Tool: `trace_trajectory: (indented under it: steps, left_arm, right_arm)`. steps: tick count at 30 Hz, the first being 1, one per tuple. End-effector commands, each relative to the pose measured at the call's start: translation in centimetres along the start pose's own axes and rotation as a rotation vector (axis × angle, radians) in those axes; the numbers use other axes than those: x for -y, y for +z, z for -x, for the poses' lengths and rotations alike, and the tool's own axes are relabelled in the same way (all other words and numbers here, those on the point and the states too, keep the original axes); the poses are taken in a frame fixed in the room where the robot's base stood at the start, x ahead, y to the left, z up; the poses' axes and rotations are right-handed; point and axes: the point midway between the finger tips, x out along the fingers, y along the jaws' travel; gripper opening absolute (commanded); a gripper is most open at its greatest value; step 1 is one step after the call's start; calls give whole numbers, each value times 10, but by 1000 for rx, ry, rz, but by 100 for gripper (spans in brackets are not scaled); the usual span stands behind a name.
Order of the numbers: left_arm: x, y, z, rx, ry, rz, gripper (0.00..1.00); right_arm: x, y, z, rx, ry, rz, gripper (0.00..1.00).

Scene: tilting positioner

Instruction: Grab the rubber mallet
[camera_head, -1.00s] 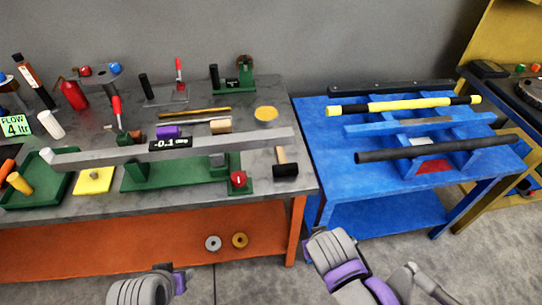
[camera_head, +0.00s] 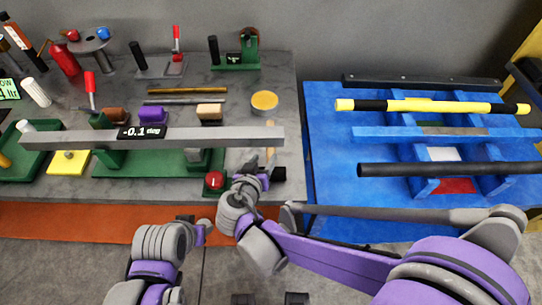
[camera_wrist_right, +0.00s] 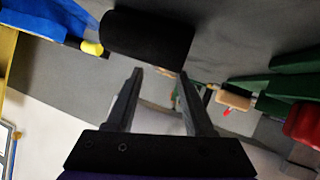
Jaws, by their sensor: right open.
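The rubber mallet, with a black head (camera_head: 279,174) and a pale wooden handle (camera_head: 270,154), is on the grey workbench near its right front corner. My right gripper (camera_head: 264,167) is beside it and partly covers it in the head view. In the right wrist view, the black mallet head (camera_wrist_right: 147,38) lies just beyond the tips of my open right gripper (camera_wrist_right: 160,74), with nothing between the fingers. My left gripper (camera_head: 207,226) is low in front of the bench, away from the mallet; its jaws are too small to read.
A long grey bar (camera_head: 70,140) with a -0.1 display spans the green fixture behind the mallet. A red knob (camera_head: 214,180) is close on the left. A yellow disc (camera_head: 264,100) lies behind. The blue table (camera_head: 325,185) with black and yellow bars stands right.

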Motion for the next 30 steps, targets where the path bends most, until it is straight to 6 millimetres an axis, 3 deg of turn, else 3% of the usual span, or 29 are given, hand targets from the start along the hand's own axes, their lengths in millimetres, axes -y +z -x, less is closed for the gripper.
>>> trace_trajectory:
  steps: [15,23,30]
  left_arm:
    - [0,-2,2,-1,0,0,50]
    - [0,-2,2,-1,0,0,50]
    - [0,-2,2,-1,0,0,50]
  right_arm:
    - [0,-2,-58,1,2,0,53]
    - [1,-2,-60,0,0,1,53]
    - [1,-2,-60,0,0,1,10]
